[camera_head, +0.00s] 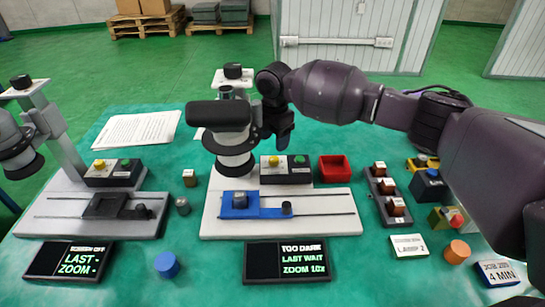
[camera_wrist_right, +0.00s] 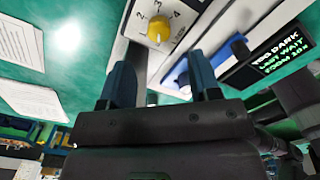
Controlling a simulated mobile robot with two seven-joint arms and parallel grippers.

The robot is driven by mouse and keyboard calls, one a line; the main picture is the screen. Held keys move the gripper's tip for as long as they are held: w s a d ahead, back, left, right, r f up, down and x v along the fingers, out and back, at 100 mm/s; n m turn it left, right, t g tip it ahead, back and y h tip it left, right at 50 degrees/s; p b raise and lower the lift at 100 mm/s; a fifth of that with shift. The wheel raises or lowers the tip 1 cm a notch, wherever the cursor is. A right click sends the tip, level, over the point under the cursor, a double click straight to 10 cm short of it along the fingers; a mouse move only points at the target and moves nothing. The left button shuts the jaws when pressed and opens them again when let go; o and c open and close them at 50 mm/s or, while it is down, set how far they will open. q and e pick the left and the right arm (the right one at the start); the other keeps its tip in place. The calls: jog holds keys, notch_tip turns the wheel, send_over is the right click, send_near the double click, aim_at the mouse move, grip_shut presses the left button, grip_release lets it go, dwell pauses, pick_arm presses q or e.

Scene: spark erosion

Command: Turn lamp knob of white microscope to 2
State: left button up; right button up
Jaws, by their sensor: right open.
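The white microscope (camera_head: 210,220) stands mid-table, with a dark eyepiece head and a blue stage slide (camera_head: 262,212). Its control box carries a yellow knob (camera_head: 274,161) and a green button (camera_head: 299,160). In the right wrist view the yellow knob (camera_wrist_right: 158,30) sits on a white dial plate numbered 1 to 4; which number it points to is unclear. My right gripper (camera_head: 280,133) hangs beside the microscope head, above the control box. In its wrist view the open fingers (camera_wrist_right: 163,75) point toward the knob, apart from it, with nothing between them. My left gripper is not in view.
A second, greyer microscope (camera_head: 90,215) stands left. A red tray (camera_head: 335,168) lies right of the control box, near a rack of brown blocks (camera_head: 388,198). The microscope head is close to my right gripper.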

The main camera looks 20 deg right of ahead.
aim_at(274, 159)
notch_tip(274, 159, down, 6)
jog(key=shift+r+b, duration=0.1)
jog(key=shift+b, duration=0.3)
jog(key=shift+f, duration=0.7)
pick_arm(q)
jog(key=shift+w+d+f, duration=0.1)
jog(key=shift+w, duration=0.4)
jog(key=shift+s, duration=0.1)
pick_arm(e)
jog(key=shift+c, duration=0.8)
jog(key=c, duration=0.8)
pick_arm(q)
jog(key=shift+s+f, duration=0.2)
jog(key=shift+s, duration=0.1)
pick_arm(e)
jog(key=shift+o, duration=0.2)
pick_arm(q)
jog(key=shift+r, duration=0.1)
